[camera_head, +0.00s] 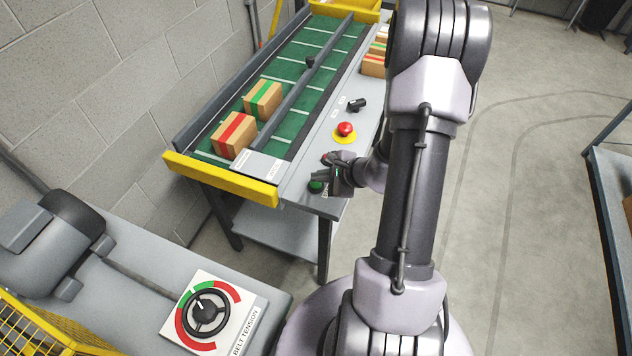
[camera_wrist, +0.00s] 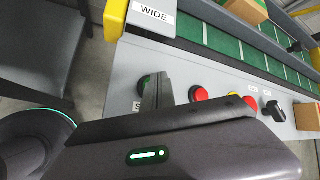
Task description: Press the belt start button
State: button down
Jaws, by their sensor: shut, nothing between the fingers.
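The green start button (camera_head: 316,187) sits at the near corner of the grey control panel beside the belt, partly covered by my gripper. In the wrist view its dark round edge (camera_wrist: 144,84) shows just behind my fingers, with a mostly hidden label by it. My gripper (camera_head: 326,178) is shut and empty, its fingertips at or just over the button. In the wrist view the closed fingers (camera_wrist: 158,92) overlap the button. I cannot tell whether they touch it or whether it is pressed in.
A red button (camera_wrist: 199,94) is close beside my fingers. A red mushroom button on a yellow base (camera_head: 345,130) and a black knob (camera_head: 357,104) stand farther along. The green belt (camera_head: 305,62) carries two taped boxes. A belt tension dial (camera_head: 203,312) is at the front.

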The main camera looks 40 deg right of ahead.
jog(key=shift+f+b, duration=0.4)
jog(key=shift+b, duration=0.1)
dwell(0.3)
jog(key=shift+r, duration=0.55)
